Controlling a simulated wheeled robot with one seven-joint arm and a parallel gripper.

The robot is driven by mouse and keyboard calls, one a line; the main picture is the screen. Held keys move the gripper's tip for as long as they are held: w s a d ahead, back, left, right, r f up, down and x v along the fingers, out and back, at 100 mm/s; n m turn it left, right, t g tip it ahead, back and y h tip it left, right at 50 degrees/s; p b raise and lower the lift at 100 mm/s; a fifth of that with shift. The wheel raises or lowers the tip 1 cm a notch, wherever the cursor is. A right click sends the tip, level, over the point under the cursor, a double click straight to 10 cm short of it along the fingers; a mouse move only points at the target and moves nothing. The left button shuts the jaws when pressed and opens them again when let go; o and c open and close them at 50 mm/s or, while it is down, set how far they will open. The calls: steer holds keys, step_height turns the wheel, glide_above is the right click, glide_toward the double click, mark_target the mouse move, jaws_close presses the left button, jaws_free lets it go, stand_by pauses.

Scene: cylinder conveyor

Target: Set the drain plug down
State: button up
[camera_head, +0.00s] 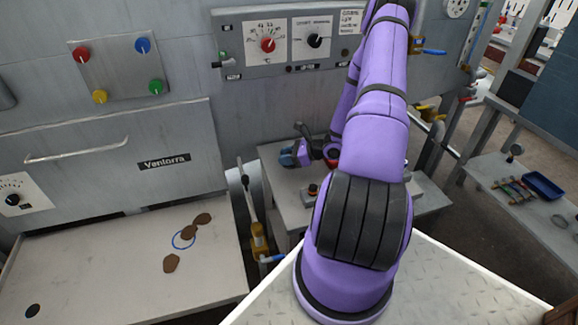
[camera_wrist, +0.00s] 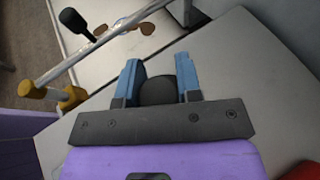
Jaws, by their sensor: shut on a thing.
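My gripper (camera_head: 289,157) is over the small grey table (camera_head: 274,153) in the middle of the head view, partly hidden by my arm. In the wrist view its two blue fingers (camera_wrist: 158,80) are closed on a dark, rounded thing, which I take to be the drain plug (camera_wrist: 157,92). The plug sits between the fingers near the palm. Grey tabletop lies beneath it; I cannot tell whether the plug touches that surface.
The left worktop (camera_head: 110,262) holds several brown pieces (camera_head: 171,263), a blue ring mark (camera_head: 176,243) and a dark round hole (camera_head: 32,311). A yellow-and-grey lever (camera_head: 258,235) stands between the worktop and the table. A blue tray (camera_head: 543,186) sits on the right bench.

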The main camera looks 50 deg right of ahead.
mark_target(285, 172)
steer(key=shift+f, duration=2.15)
steer(key=shift+f, duration=0.1)
steer(key=o, duration=0.9)
steer(key=shift+o, duration=0.2)
